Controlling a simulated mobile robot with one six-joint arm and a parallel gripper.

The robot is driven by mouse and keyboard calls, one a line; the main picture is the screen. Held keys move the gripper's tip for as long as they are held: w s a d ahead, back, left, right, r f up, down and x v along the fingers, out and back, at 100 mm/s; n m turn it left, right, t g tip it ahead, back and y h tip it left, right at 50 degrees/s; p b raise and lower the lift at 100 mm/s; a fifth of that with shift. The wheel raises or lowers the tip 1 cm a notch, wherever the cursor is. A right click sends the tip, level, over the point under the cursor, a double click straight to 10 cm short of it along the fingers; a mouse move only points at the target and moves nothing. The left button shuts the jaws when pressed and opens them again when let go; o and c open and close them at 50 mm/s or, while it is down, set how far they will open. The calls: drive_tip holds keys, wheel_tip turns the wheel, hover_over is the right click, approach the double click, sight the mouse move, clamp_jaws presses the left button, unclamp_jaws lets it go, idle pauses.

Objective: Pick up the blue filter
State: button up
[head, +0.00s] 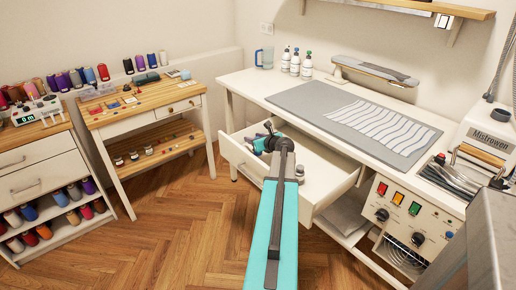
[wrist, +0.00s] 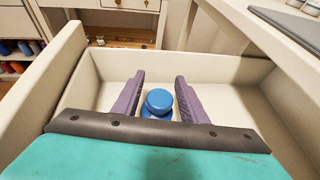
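The blue filter (wrist: 158,103) is a small round blue piece with a wider rim below its top. It is in the open white drawer (wrist: 80,75) in the wrist view, between the two purple fingers of my gripper (wrist: 157,95). The gripper is open, with a gap on each side of the filter. The filter's lower part is hidden behind my gripper's dark edge.
The white table (head: 245,82) with a grey mat (head: 300,97) overhangs the drawer's back right. A control box with buttons (head: 398,225) stands right of the drawer. The wooden floor (head: 170,240) to the left is clear.

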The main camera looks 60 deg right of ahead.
drive_tip(key=c, duration=0.9)
drive_tip(key=shift+o, duration=0.2)
drive_tip(key=shift+r, duration=0.1)
wheel_tip(320, 180, up, 10)
idle(0.5)
